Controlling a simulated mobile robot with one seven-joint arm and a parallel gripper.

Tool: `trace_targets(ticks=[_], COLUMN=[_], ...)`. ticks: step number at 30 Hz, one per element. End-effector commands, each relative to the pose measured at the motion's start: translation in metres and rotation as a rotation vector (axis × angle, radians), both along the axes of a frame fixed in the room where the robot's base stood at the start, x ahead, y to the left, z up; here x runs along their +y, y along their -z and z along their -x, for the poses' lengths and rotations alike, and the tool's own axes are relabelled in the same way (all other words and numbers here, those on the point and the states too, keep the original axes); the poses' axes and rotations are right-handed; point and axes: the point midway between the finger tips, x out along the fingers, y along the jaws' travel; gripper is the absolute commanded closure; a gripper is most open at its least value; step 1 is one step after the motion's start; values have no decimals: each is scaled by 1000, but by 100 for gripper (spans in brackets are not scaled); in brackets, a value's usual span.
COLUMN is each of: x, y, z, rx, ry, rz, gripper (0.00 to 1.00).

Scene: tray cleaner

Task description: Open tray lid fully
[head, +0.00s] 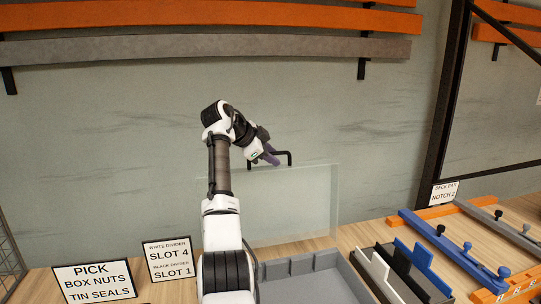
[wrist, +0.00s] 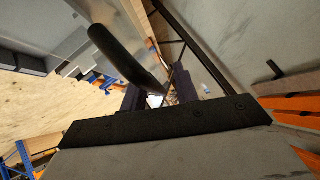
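The clear tray lid (head: 305,205) stands about upright at the back of the grey tray (head: 300,264) in the head view. A black handle (head: 288,154) sits on its top edge, and it shows large in the wrist view (wrist: 122,55). Whether a finger touches the handle cannot be told. My arm hides the lid's left part.
Dividers, white (head: 378,270) and black (head: 402,268), stand right of the tray. Blue (head: 436,245) and orange bars lie farther right. Label cards (head: 94,282) stand at the left front. A wall with orange and grey rails (head: 200,47) is behind.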

Motion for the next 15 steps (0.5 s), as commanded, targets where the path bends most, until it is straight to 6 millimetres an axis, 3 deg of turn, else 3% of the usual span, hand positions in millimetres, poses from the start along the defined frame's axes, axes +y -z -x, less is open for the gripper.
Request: trace_targets(ticks=[8,15], x=[10,41], y=[-9,-44], z=[8,36], rx=[-2,-3], ry=[-1,-3], rz=[0,0], gripper=[68,68])
